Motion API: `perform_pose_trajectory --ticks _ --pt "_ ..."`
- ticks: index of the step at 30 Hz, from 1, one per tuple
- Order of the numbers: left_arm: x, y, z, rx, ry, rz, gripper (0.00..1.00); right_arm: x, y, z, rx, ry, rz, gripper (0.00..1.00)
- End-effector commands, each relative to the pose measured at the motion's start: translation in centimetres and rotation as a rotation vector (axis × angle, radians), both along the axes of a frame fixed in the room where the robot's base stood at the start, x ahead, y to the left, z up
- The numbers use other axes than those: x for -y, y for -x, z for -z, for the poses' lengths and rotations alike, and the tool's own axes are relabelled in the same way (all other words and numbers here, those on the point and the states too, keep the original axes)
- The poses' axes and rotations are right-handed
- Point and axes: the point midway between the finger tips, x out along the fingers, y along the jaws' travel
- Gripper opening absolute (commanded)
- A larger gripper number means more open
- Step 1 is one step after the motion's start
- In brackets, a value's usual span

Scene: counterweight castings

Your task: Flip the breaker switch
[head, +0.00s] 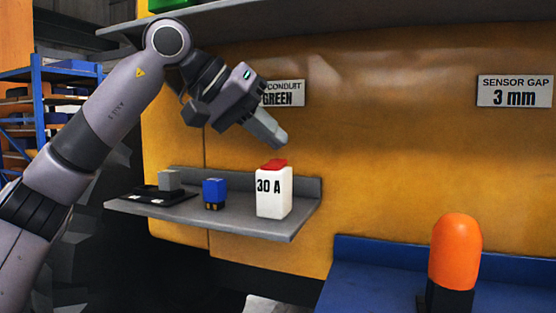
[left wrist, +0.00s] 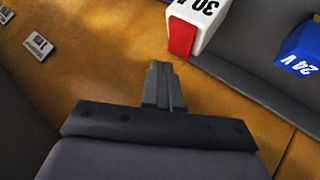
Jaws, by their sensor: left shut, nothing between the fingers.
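The breaker is a white block (head: 273,196) marked 30 A, with a red switch (head: 273,165) on its top. It stands upright on the grey shelf (head: 250,226), near the shelf's right end. My left gripper (head: 281,142) is shut and empty, just above the red switch and apart from it. In the left wrist view, the closed fingertips (left wrist: 160,68) point toward the wall, with the red switch (left wrist: 182,37) and the white breaker (left wrist: 201,17) just beyond them to the upper right. My right gripper is in neither view.
A blue block (head: 214,193) marked 24 V and a grey block on a black base (head: 150,195) stand left of the breaker. Signs hang on the yellow wall (head: 390,160). An orange dome (head: 455,252) stands at the blue bench (head: 378,250). An upper shelf (head: 300,11) overhangs.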

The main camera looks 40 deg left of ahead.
Motion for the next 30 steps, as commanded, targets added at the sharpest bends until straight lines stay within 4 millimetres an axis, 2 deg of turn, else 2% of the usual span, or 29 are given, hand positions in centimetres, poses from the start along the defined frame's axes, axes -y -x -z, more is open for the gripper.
perform_pose_trajectory --ticks 30 --pt "-0.04 -0.10 0.90 0.000 0.000 0.000 0.00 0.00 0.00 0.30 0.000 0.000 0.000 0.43"
